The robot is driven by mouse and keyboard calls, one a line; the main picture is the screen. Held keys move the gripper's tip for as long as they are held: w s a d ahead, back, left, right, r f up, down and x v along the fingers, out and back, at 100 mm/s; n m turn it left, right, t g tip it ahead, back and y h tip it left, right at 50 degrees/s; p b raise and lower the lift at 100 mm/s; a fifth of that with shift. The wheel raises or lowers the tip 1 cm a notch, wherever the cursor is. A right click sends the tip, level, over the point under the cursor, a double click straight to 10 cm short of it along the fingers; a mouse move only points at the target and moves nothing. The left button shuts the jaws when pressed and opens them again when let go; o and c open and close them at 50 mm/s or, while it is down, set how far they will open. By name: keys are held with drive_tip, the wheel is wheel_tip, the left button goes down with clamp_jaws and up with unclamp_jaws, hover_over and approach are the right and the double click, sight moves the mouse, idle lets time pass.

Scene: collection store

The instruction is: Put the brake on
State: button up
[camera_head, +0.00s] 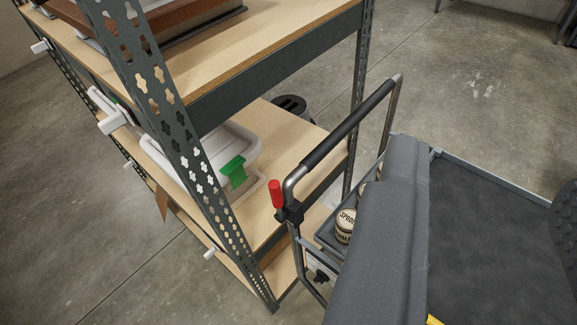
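A trolley with a bent metal push handle (347,122) stands at the right of the shelving; the handle has a dark grip sleeve. A small red-tipped lever (276,193) sits on a black clamp (290,212) at the handle's near bend. The lever points upward, slightly tilted. I cannot tell from its pose whether the brake is on. The trolley's wheels are hidden. My gripper is not in view.
A metal shelving unit (230,108) with wooden boards stands close left of the handle. It holds a white bin (236,138) with a green tab. A long grey padded shape (385,235) covers part of the trolley beside tins (345,226). Concrete floor (470,70) is open behind.

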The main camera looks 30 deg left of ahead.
drive_tip(key=shift+w+a, duration=0.1)
drive_tip(key=shift+o, duration=0.4)
drive_tip(key=w+a+f+y+p, duration=0.1)
drive_tip(key=w+a+f+y, duration=0.1)
drive_tip(key=w+a+f, duration=0.7)
drive_tip(key=w+a+f+y+p, duration=0.2)
drive_tip(key=w+a+f, duration=0.2)
drive_tip(key=a+f, duration=0.85)
drive_tip(key=m+t+h+p, duration=0.2)
drive_tip(key=h, duration=0.5)
approach(272, 194)
drive_tip(key=w, duration=0.3)
drive_tip(key=w+d, duration=0.1)
drive_tip(key=w, duration=0.3)
drive_tip(key=w+d, duration=0.1)
drive_tip(key=w, duration=0.3)
drive_tip(key=shift+w+f+b, duration=0.1)
drive_tip(key=shift+b, duration=0.3)
